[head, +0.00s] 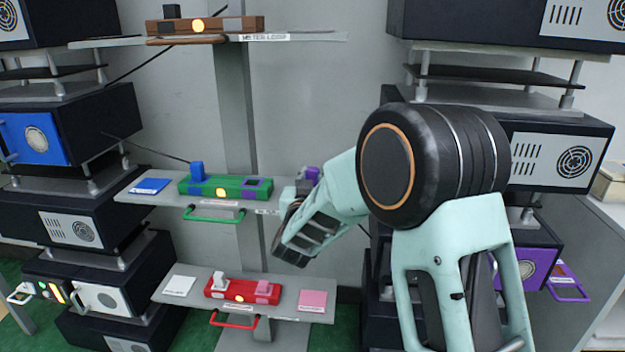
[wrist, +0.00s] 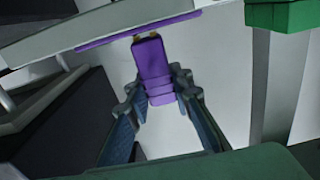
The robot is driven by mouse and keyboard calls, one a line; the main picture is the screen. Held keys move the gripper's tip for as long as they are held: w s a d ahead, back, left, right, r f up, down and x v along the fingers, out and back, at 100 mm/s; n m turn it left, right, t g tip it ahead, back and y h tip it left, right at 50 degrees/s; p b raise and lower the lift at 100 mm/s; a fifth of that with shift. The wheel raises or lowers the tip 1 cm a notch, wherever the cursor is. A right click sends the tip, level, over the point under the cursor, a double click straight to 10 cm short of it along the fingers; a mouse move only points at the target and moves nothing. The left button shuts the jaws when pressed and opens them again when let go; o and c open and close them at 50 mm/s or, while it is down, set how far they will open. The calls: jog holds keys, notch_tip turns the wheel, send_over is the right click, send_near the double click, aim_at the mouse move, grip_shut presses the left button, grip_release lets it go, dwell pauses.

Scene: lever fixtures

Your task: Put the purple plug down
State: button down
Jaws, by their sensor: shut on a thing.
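The purple plug (wrist: 155,70) is between the fingers of my gripper (wrist: 160,88) in the wrist view, with small gold prongs at its far end. My gripper is shut on it. In the head view the plug (head: 312,174) shows only partly, above the gripper, which is at the right end of the middle shelf. The green fixture (head: 228,194) on that shelf has a blue plug (head: 197,171) at its left and a purple patch (head: 257,183) at its right. In the wrist view a purple strip (wrist: 135,31) runs along a pale slab's edge, close beyond the prongs.
The middle shelf (head: 140,200) also carries a blue pad (head: 150,186) and has a green handle (head: 213,217). The lower shelf (head: 193,303) holds a red fixture (head: 243,292) and a pink pad (head: 312,301). Stacked dark boxes (head: 70,230) stand left; my arm hides much at right.

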jog(key=shift+f, duration=0.1)
jog(key=shift+f, duration=0.3)
jog(key=c, duration=1.7)
grip_release()
jog(key=shift+r, duration=0.1)
jog(key=shift+r, duration=0.1)
jog(key=shift+r, duration=0.2)
jog(key=s, duration=0.6)
jog(key=s+p, duration=0.1)
jog(key=s, duration=0.5)
jog(key=shift+a+f, duration=0.1)
jog(key=shift+a, duration=0.1)
